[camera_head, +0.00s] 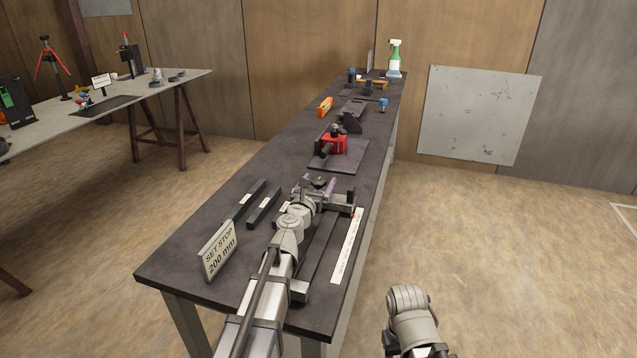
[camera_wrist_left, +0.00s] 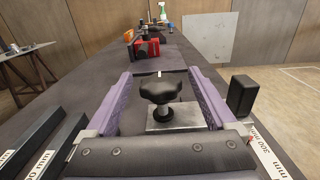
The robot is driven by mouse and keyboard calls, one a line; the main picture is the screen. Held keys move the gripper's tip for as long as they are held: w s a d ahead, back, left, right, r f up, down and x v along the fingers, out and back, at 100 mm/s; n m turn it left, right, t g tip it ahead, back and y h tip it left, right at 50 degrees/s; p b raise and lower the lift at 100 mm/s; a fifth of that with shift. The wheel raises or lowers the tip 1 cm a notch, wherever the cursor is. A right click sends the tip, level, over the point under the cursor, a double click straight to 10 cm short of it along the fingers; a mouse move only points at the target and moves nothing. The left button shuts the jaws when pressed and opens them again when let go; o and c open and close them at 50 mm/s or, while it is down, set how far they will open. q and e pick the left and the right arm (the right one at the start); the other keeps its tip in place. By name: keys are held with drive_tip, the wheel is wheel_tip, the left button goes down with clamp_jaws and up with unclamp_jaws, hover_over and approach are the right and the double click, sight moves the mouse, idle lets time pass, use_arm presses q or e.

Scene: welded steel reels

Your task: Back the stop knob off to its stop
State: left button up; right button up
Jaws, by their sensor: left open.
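The black lobed stop knob (camera_wrist_left: 160,86) stands upright on a short stem above a grey metal block (camera_wrist_left: 172,116) in the left wrist view. It also shows small and dark in the head view (camera_head: 319,182). My left gripper (camera_wrist_left: 159,78) is open, with one purple finger on each side of the knob. Gaps show between the knob and both fingers, so it appears untouched. The white scale (camera_head: 347,245) lies along the right of the stop's rail. My right gripper is not visible; only a grey part of my right arm shows at the bottom of the head view.
A sign (camera_head: 220,250) reading "SET STOP 200 mm" stands at the bench's left edge. Two dark bars (camera_head: 264,207) lie left of the gripper. A black block (camera_wrist_left: 242,95) stands close right of it. A red clamp (camera_head: 334,145) and spray bottle (camera_head: 395,58) are farther back.

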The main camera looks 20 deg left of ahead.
use_arm(q)
drive_tip(key=c, duration=1.4)
